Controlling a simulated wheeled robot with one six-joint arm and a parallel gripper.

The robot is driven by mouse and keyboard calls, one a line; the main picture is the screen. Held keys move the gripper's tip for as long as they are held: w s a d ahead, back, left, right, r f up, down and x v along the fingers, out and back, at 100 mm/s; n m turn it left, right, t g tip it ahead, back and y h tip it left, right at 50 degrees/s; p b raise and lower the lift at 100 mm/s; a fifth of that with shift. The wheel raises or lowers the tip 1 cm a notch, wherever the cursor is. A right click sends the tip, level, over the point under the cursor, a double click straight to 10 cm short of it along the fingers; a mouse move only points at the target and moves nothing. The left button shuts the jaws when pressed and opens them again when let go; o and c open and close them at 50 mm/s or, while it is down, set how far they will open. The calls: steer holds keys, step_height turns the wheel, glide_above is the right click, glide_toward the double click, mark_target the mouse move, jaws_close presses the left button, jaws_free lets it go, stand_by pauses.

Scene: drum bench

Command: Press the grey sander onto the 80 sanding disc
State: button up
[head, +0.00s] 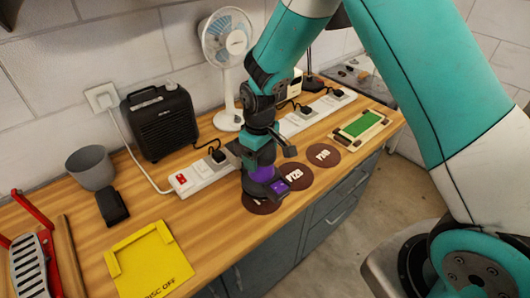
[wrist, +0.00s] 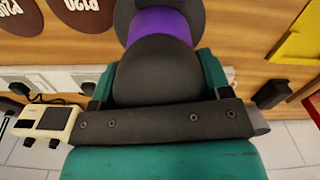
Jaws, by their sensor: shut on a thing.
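My gripper (head: 259,150) is shut on a sander (head: 262,183) with a dark grey body and purple parts. In the wrist view the sander's rounded dark top (wrist: 157,72) sits between the teal fingers. The sander is roughly upright over the leftmost brown sanding disc (head: 257,207), near the bench's front edge. It covers most of that disc, so its label cannot be read. I cannot tell whether the sander's pad touches the disc. The disc marked P120 (head: 295,176) lies just right of it, and another brown disc (head: 323,155) lies further right.
A yellow board (head: 150,262) marked DISC OFF lies at the front left. White power strips (head: 202,175) run behind the discs. A black heater (head: 160,122), white fan (head: 228,75) and grey cup (head: 90,167) stand at the back. A green-topped pad (head: 360,124) lies at right.

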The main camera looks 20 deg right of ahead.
steer(key=shift+f+b, duration=1.7)
steer(key=shift+f, duration=1.15)
steer(key=shift+r, duration=0.15)
steer(key=shift+r+p, duration=2.05)
steer(key=shift+r, duration=0.9)
